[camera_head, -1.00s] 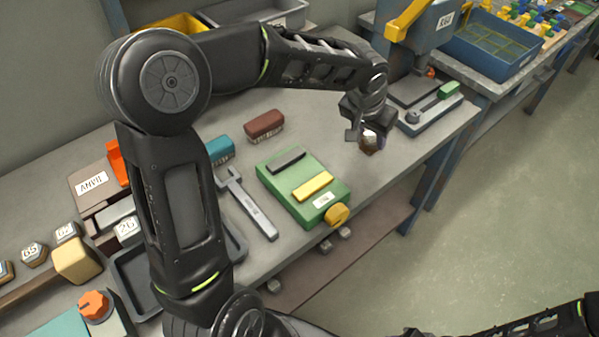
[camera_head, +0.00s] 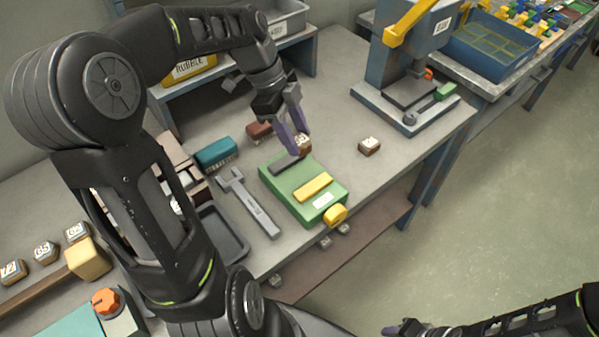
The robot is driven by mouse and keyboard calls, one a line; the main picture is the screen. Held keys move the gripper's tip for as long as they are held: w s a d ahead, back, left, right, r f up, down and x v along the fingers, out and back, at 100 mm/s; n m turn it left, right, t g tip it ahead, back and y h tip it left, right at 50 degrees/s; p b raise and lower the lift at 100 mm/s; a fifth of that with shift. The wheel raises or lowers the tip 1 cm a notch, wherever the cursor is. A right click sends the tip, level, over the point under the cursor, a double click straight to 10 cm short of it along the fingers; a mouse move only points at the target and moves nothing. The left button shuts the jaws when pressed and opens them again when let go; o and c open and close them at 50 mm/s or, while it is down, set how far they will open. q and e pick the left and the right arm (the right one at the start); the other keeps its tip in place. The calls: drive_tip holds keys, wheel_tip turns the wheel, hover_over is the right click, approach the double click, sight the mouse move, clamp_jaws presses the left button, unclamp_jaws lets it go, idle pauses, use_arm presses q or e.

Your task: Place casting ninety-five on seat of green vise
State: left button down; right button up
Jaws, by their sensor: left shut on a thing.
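The green vise (camera_head: 270,180) lies on the bench, with a grey bar, a yellow bar and a yellow knob at its near end. My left gripper (camera_head: 298,140) is shut on a small brown casting (camera_head: 304,144) with a pale top, whose number is too small to read. In the picture it is at the far end of the vise, by the grey bar; I cannot tell its height or whether it touches. My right gripper (camera_head: 405,328) shows only in part at the bottom edge, and its jaws are unclear.
A second brown casting (camera_head: 369,147) stands on the bench right of the vise. A grey wrench (camera_head: 250,203) lies left of it. A teal block (camera_head: 215,153) and a dark red block (camera_head: 259,132) stand behind. A press (camera_head: 410,93) is at the back right.

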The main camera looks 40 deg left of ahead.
use_arm(q)
hover_over(303, 177)
drive_tip(key=a, duration=0.2)
drive_tip(key=shift+s+d+f+p, duration=0.1)
drive_tip(key=shift+s+f+p, duration=0.1)
drive_tip(key=shift+f, duration=1.4)
drive_tip(key=shift+s+d+f+p, duration=0.1)
drive_tip(key=shift+f+p, duration=0.05)
drive_tip(key=shift+f, duration=1.45)
drive_tip(key=shift+f, duration=1.85)
drive_tip(key=c, duration=1.2)
unclamp_jaws()
drive_tip(key=shift+f, duration=0.15)
drive_tip(key=shift+c, duration=0.2)
drive_tip(key=o, duration=0.5)
